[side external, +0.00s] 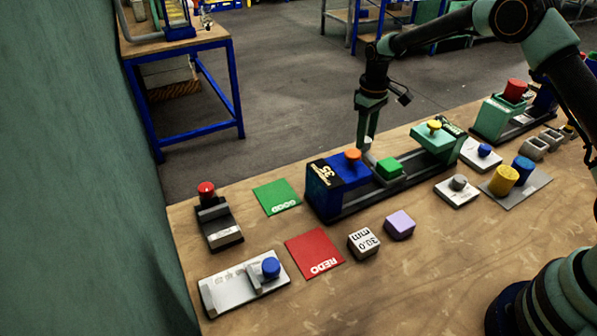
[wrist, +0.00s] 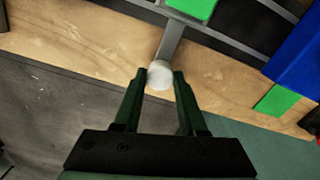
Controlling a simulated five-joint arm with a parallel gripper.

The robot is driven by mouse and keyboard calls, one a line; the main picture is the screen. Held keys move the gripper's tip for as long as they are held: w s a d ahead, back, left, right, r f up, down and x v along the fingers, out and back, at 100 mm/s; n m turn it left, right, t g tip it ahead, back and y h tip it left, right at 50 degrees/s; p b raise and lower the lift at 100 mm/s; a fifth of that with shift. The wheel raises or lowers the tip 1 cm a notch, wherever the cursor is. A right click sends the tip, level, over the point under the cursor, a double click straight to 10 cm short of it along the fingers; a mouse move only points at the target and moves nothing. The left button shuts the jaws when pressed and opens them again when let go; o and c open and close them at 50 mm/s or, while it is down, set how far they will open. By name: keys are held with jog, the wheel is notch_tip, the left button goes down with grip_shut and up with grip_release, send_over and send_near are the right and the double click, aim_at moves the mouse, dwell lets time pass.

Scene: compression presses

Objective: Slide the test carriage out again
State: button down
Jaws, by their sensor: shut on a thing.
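The test carriage (side external: 397,181) sits on the dark rail of a press, between the blue block (side external: 335,187) with an orange knob and the teal block (side external: 434,138) with a yellow knob. A green block (side external: 390,167) rests on the carriage; it also shows at the top of the wrist view (wrist: 192,7). In the wrist view a grey handle bar (wrist: 171,40) reaches from the carriage to a round white knob (wrist: 160,78). My gripper (side external: 366,143) is on the far side of the rail, its two fingers shut on the white knob. The knob is mostly hidden in the side view.
A green GOOD mat (side external: 277,196), a red REDO mat (side external: 314,253), a white 30.0 mm cube (side external: 363,246) and a purple cube (side external: 399,225) lie nearby. Another press with a red knob (side external: 515,91) stands right. The table's far edge is close behind my gripper.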

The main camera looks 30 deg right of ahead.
jog(key=shift+r, duration=0.1)
jog(key=shift+c, duration=2.3)
grip_release()
notch_tip(320, 180, up, 12)
